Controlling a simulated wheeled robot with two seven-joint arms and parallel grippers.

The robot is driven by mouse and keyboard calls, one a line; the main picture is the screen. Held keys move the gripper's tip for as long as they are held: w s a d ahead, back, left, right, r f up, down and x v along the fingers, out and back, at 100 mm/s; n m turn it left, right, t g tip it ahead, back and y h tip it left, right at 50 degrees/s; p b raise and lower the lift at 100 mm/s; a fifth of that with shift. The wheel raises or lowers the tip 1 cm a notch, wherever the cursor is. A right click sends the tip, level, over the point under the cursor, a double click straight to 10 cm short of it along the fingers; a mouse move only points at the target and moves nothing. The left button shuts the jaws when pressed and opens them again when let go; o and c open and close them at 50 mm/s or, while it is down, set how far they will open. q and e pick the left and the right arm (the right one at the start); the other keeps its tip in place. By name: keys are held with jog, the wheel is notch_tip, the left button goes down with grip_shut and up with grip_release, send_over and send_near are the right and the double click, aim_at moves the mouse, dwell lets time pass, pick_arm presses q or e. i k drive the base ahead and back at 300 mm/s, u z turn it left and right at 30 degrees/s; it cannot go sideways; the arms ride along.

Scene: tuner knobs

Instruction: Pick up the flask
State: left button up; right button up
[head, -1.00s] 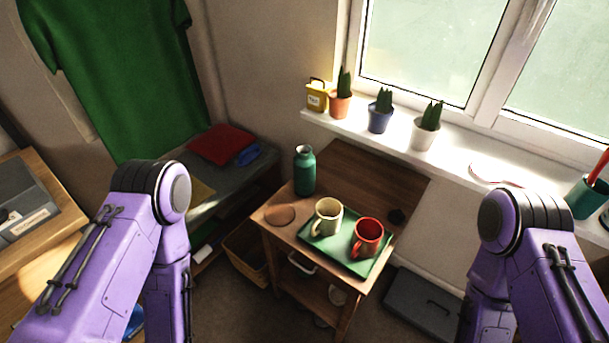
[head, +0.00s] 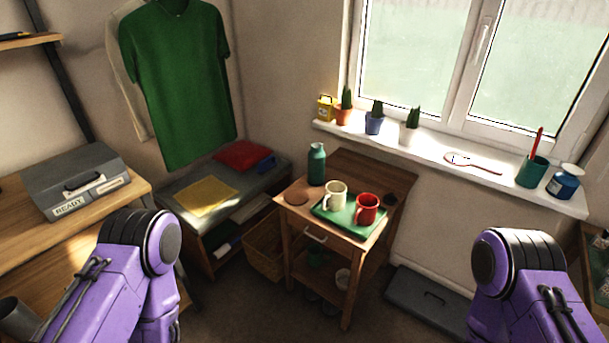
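The flask (head: 317,165) is a teal-green bottle with a narrower neck and cap. It stands upright at the back left of a small wooden side table (head: 372,172), in the middle of the head view. Nothing holds it and it is in full view. My two purple arms show at the lower left and lower right, well apart from the table. Both of my grippers are out of the picture.
A green tray (head: 348,226) with a cream mug (head: 335,196) and a red mug (head: 366,208) sits right of the flask. A brown coaster (head: 297,197) lies in front of it. A bench (head: 240,195) stands left; potted plants (head: 375,118) line the windowsill.

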aim_at(316, 155)
jog(key=u, duration=0.4)
jog(key=i, duration=1.3)
jog(key=z, duration=1)
